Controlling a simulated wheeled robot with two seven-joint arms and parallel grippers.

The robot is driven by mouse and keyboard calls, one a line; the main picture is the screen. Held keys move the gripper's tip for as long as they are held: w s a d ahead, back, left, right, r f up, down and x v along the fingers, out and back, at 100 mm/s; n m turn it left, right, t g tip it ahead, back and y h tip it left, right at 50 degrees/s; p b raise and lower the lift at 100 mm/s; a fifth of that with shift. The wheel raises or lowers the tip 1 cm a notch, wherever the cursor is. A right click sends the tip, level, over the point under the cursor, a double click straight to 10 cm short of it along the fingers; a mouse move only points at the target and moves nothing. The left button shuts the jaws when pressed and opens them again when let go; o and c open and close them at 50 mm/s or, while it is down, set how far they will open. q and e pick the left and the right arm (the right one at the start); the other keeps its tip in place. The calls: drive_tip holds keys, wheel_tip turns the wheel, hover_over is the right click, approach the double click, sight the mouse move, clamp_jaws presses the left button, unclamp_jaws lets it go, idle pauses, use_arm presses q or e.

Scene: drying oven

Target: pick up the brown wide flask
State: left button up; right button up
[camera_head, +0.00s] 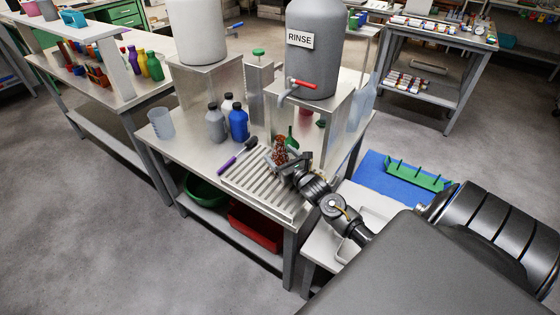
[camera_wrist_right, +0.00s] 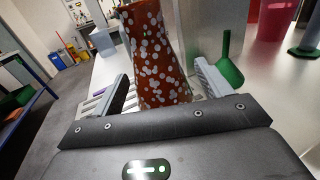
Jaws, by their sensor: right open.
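The brown wide flask (camera_head: 280,148) has white spots and stands at the back edge of the slatted rack on the steel table. It also shows large in the right wrist view (camera_wrist_right: 155,55), where its top is cut off by the frame. My right gripper (camera_head: 281,162) is at the flask. In the right wrist view its open fingers (camera_wrist_right: 164,86) are on either side of the flask's lower part. Gaps seem to show between flask and fingers, but I cannot tell contact for sure. My left gripper is not in view.
A grey RINSE tank (camera_head: 315,65) with a red-handled tap stands behind the flask. A green funnel-like item (camera_wrist_right: 229,65) is close to the right finger. A purple-handled brush (camera_head: 236,157) lies left of the rack. Several bottles, including a blue one (camera_head: 238,124), stand further left.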

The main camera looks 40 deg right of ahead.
drive_tip(key=shift+w+d+f, duration=0.1)
drive_tip(key=shift+w+f, duration=0.1)
drive_tip(key=shift+w, duration=0.6)
drive_tip(key=shift+w+b, duration=0.4)
drive_tip(key=shift+w+r, duration=0.1)
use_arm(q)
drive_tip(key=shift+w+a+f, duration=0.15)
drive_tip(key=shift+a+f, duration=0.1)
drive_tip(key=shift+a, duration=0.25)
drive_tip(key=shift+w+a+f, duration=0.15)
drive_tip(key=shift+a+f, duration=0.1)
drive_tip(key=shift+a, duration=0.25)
use_arm(e)
drive_tip(key=shift+r, duration=0.1)
drive_tip(key=c, duration=0.6)
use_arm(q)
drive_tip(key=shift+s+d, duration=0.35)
use_arm(e)
drive_tip(key=c, duration=0.6)
drive_tip(key=shift+r, duration=0.15)
